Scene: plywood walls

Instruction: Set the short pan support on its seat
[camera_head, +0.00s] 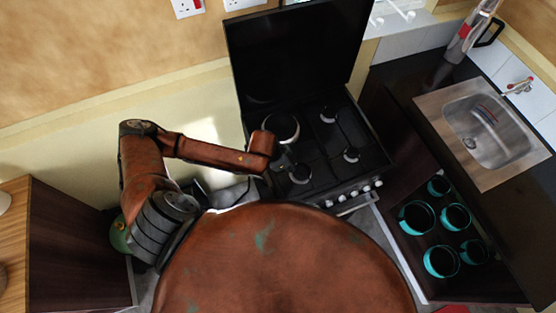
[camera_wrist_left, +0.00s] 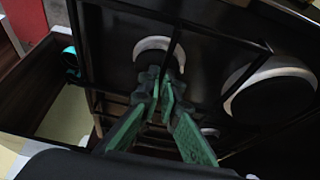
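The pan support (camera_wrist_left: 176,45) is a black wire frame with thin bars, seen close up in the left wrist view over the dark hob with its pale-ringed burners. My left gripper (camera_wrist_left: 166,88) has green fingers that converge on one of its bars, and it looks shut on that bar. In the head view my left arm reaches over the left side of the stove (camera_head: 330,165), and the wrist hides most of the gripper. The dark bars are hard to separate from the black hob, so I cannot tell whether the support touches its seat. My right gripper is not in view.
The stove's black lid (camera_head: 295,55) stands open behind the hob. Right of the stove, an open drawer holds several turquoise-rimmed cups (camera_head: 416,217), below a counter with a sink (camera_head: 485,130). A wooden-topped cabinet (camera_head: 65,245) stands at the left.

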